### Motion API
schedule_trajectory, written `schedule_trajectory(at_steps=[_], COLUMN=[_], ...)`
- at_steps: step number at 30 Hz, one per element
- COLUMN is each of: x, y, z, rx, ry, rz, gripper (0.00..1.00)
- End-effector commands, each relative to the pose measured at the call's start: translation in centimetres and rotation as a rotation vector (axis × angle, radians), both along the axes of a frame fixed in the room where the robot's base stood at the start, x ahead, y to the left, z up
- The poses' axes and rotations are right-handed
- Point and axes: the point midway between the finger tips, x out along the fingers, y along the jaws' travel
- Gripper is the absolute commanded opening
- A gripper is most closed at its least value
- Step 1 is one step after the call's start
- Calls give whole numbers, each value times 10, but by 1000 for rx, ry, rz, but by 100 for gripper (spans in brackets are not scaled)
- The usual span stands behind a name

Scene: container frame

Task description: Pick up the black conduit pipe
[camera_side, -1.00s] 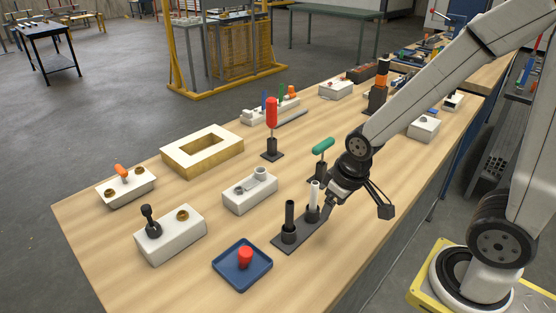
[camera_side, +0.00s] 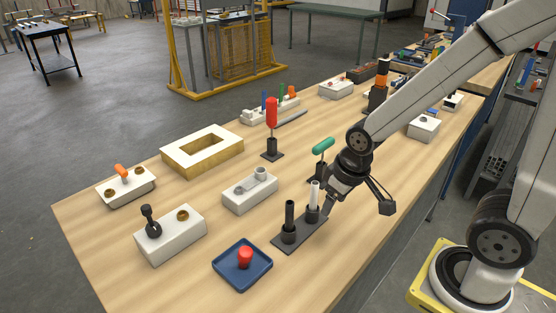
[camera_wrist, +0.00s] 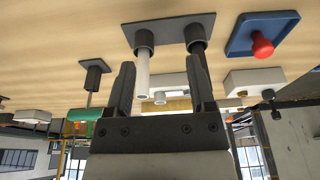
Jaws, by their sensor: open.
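The black conduit pipe (camera_side: 289,214) stands upright in a dark socket on a flat dark base plate (camera_side: 305,234). A white pipe (camera_side: 314,193) stands in the plate's other socket, nearer my arm. My gripper (camera_side: 326,205) is tilted down beside the white pipe and is empty. In the wrist view, my gripper's fingers (camera_wrist: 162,62) are spread apart. The white pipe (camera_wrist: 142,78) appears between them, nearer the left finger. The black conduit pipe (camera_wrist: 197,48) lines up with the right finger, which hides part of it. I cannot tell whether any finger touches a pipe.
A blue tray (camera_side: 226,276) with a red piece stands left of the base plate. A white block (camera_side: 250,196) lies behind it. A green-handled tool (camera_side: 322,146) stands close behind my gripper. The wooden tabletop is bare in front of the plate.

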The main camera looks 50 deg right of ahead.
Motion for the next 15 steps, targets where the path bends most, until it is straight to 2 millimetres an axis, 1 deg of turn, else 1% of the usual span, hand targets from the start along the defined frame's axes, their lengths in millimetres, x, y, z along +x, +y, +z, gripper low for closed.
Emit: schedule_trajectory(at_steps=[3, 5, 15], x=[1, 1, 1], y=[0, 0, 0], z=[17, 24, 69], rx=[0, 0, 0], ry=[-8, -6, -5], rz=[0, 0, 0], gripper=[70, 70, 70])
